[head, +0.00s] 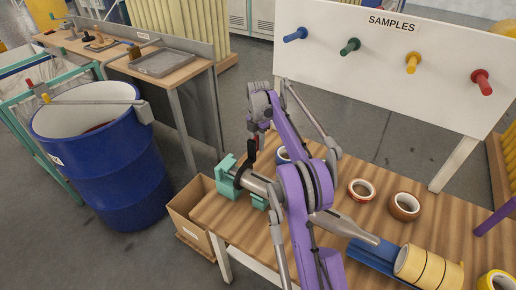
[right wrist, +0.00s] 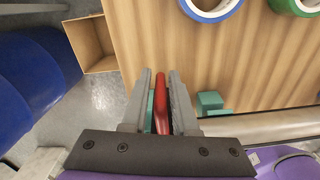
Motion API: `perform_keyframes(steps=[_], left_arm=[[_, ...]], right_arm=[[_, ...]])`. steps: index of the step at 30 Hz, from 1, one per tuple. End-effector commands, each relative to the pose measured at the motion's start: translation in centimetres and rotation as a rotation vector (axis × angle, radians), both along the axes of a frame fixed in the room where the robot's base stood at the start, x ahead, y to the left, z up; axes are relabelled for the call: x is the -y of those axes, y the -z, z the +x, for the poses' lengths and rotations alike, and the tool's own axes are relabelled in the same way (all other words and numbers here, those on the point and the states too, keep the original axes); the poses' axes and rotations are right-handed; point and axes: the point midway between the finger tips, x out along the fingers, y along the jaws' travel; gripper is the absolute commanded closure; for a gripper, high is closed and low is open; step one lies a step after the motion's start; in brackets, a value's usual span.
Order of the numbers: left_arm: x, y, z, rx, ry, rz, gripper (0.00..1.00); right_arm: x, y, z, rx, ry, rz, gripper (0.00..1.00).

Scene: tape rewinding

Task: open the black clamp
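A dark upright piece that looks like the black clamp's lever (head: 251,150) stands above the teal stand (head: 225,178), at the left end of the wooden table in the head view. My right gripper (head: 257,138) is right at its upper end, pointing down. In the right wrist view a red handle (right wrist: 161,103) lies between the two fingers of my right gripper (right wrist: 162,76). A narrow teal gap shows between the left finger and the handle, so the fingers look open around it. The clamp's lower part is largely hidden. My left gripper is out of view.
A grey roller (head: 262,185) rests at the teal stand. Tape rolls (head: 361,191) lie on the table to the right, with yellow rolls (head: 428,267) near the front. A cardboard box (head: 190,214) stands below the table's left end, near a blue barrel (head: 105,175).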

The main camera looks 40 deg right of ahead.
Motion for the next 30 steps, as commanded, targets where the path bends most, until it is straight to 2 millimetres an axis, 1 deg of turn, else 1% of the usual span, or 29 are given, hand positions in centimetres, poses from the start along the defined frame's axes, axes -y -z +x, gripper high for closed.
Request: perform_keyframes(steps=[1, 6, 9, 12, 17, 30], left_arm=[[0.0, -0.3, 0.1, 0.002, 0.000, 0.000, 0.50], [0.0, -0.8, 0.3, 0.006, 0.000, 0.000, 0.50], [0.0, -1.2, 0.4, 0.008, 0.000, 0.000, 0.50], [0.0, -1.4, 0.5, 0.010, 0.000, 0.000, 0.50], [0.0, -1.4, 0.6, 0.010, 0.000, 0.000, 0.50], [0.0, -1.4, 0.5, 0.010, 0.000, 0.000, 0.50]], right_arm=[[0.0, -1.3, 0.0, 0.001, 0.000, 0.000, 0.73], [0.0, -4.8, 0.1, 0.001, 0.000, 0.000, 0.73], [0.0, -6.4, 0.1, 0.001, 0.000, 0.000, 0.73], [0.0, -7.4, 0.1, 0.001, -0.001, 0.000, 0.73], [0.0, -8.0, 0.1, 0.001, -0.001, 0.000, 0.73], [0.0, -7.9, 0.1, 0.001, -0.001, 0.000, 0.73]])
